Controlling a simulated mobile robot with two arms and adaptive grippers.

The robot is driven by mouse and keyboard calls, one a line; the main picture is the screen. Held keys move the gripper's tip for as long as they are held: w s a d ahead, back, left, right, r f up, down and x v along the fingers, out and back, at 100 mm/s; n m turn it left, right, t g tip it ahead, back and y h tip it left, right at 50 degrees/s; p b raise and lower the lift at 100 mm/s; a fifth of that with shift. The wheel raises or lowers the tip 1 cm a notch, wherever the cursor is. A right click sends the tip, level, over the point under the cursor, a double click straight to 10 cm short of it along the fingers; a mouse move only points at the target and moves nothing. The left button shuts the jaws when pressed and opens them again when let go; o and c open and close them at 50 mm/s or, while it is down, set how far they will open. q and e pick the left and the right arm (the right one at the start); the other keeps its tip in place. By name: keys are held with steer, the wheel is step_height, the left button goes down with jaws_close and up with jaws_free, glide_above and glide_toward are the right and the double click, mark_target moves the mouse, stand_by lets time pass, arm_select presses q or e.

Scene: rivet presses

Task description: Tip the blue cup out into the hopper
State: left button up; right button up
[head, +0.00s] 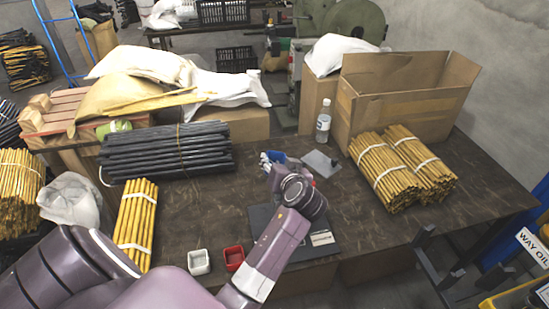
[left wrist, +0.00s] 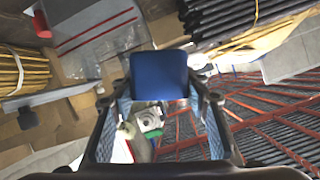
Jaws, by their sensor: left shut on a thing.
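The blue cup (left wrist: 160,75) is between the fingertips of my left gripper (left wrist: 160,92) in the left wrist view. The gripper is shut on it. In the head view my left gripper (head: 271,161) is above the middle of the dark table, and a small blue patch of the cup (head: 279,156) shows beside it. The rest of the cup is hidden by the gripper and wrist. I cannot see what the cup holds. I cannot tell for sure which thing is the hopper. My right gripper does not show.
A white square cup (head: 199,262) and a red one (head: 234,258) are at the front edge. Black rods (head: 165,152) lie left, yellow bundles (head: 385,172) right. Bare table (head: 375,220) lies front right.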

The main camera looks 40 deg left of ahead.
arm_select(q)
steer(key=shift+w+r+m+g+y+p, duration=0.1)
steer(key=shift+r+m+g+y+p, duration=0.5)
steer(key=shift+m+p, duration=0.25)
steer(key=shift+w+d+r+m+g+y+p, duration=0.15)
steer(key=shift+m+g+y+p, duration=0.15)
steer(key=shift+m, duration=0.25)
steer(key=shift+d+r+m+g+y+p, duration=0.1)
steer(key=shift+r+m+y+p, duration=0.1)
steer(key=shift+m+p, duration=0.25)
steer(key=shift+w+m, duration=0.15)
steer(key=shift+m, duration=0.4)
steer(key=shift+w+d+r+m+g+y, duration=0.15)
steer(key=shift+m+g+y, duration=0.05)
steer(key=shift+m+y, duration=0.3)
steer(key=shift+w+d+r+m+g+y, duration=0.1)
steer(key=shift+d+m+g+y, duration=0.1)
steer(key=shift+m+y, duration=0.3)
steer(key=m, duration=0.1)
steer(key=m+y, duration=0.1)
steer(key=shift+w+d+r+m, duration=0.15)
steer(key=shift+w+r+m, duration=0.1)
steer(key=shift+m, duration=0.05)
